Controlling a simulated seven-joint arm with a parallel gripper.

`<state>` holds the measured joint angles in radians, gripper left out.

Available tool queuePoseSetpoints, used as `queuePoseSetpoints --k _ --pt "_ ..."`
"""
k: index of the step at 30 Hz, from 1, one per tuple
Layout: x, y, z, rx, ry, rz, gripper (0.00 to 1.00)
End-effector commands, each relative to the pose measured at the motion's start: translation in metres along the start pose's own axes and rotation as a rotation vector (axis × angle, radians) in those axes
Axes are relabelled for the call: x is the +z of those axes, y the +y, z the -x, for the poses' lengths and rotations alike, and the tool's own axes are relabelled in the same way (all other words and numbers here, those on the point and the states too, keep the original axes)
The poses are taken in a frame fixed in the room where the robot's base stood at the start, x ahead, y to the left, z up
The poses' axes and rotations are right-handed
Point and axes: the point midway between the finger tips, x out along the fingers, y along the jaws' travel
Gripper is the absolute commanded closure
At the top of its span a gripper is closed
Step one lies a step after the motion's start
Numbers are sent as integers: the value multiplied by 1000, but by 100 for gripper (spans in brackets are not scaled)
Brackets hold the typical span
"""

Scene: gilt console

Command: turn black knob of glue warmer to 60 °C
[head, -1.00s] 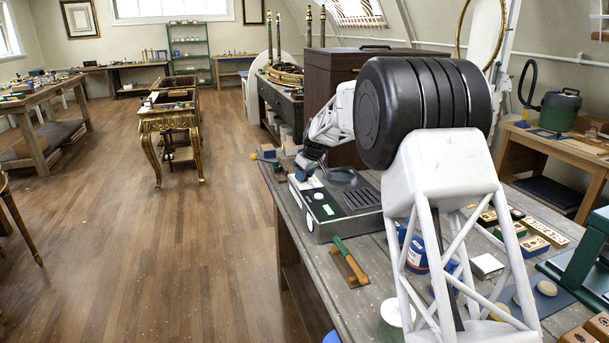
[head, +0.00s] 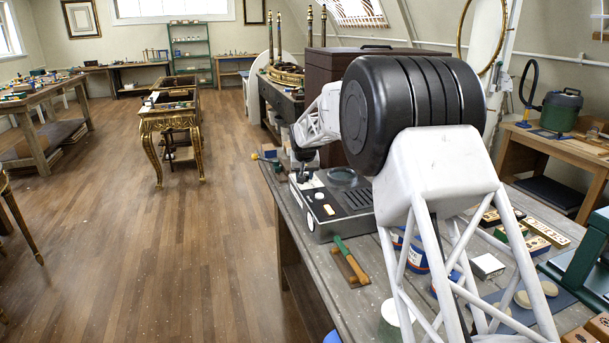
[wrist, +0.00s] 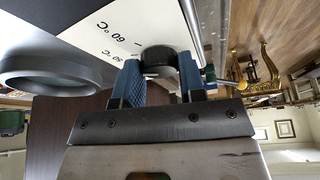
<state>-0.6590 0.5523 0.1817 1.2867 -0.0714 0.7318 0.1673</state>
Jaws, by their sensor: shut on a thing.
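The glue warmer (head: 322,226), a grey box with a vented top and round opening, stands on the bench in the head view. A small white mark shows on the knob's near side; the exact setting is hard to read. In the head view my gripper (head: 304,155) is at the warmer's far end, and the knob is not discernible.
A green-handled tool (head: 350,260) lies on the bench in front of the warmer. Blue-labelled jars (head: 416,254) and a small white box (head: 487,265) stand right of it, partly behind my arm. A dark brown cabinet (head: 330,70) rises behind. The floor on the left is open.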

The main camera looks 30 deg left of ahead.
Motion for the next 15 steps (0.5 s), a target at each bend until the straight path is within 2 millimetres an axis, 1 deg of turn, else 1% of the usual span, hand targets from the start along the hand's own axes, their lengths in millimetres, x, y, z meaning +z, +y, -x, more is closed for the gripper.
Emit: queuePoseSetpoints --k 15 --pt "-1 -2 0 149 1 -360 87"
